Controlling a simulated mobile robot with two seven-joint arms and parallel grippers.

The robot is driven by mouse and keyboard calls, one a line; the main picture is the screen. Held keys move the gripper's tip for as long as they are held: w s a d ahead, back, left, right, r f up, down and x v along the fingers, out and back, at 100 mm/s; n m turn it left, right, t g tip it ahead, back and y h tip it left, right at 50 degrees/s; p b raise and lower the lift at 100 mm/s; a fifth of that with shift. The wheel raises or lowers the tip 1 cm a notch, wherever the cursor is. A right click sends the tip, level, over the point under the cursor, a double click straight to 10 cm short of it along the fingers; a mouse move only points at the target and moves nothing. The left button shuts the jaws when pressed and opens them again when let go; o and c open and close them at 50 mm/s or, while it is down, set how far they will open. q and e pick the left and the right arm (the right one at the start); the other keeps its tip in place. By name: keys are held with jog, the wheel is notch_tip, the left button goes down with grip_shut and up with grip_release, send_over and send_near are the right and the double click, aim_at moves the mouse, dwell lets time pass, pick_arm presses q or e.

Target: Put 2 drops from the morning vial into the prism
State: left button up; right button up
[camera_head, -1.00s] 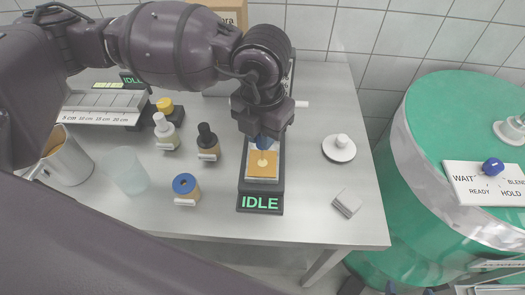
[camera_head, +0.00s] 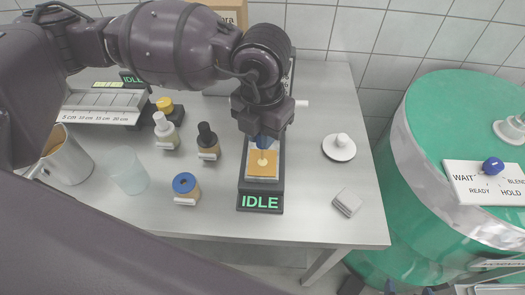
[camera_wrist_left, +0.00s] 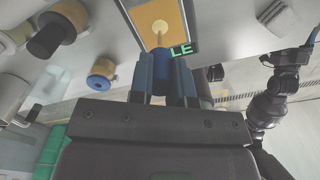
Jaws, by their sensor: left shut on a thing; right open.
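My left gripper (camera_head: 262,138) is shut on a blue dropper top (camera_wrist_left: 161,68). Its pale stem points at a pale round patch on the orange prism plate (camera_head: 263,171), which also shows in the left wrist view (camera_wrist_left: 180,16). Whether the tip touches is unclear. The prism sits on a dark instrument (camera_head: 245,187) whose display reads IDLE. A small amber vial with an open blue collar (camera_head: 186,187) stands left of it; its label is unreadable. My right gripper (camera_wrist_left: 312,37) is open and empty at the right edge of the left wrist view.
Black-capped (camera_head: 207,142), white-capped (camera_head: 166,131) and yellow-capped (camera_head: 165,105) bottles stand left of the instrument. A white lidded dish (camera_head: 339,148) and grey pads (camera_head: 347,203) lie right. A green drum (camera_head: 425,150) flanks the table.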

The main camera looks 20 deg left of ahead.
dwell(0.3)
pick_arm(q)
jog(key=shift+r+p, duration=1.25)
jog(key=shift+r, duration=0.8)
pick_arm(e)
jog(key=r, duration=0.1)
jog(key=w+r, duration=0.1)
jog(key=r, duration=0.1)
jog(key=shift+d+r+t, duration=0.1)
jog(key=shift+r+t, duration=0.15)
jog(key=shift+t, duration=0.05)
pick_arm(q)
jog(key=shift+f, duration=0.1)
jog(key=shift+s, duration=0.1)
pick_arm(e)
jog(key=shift+s, duration=0.1)
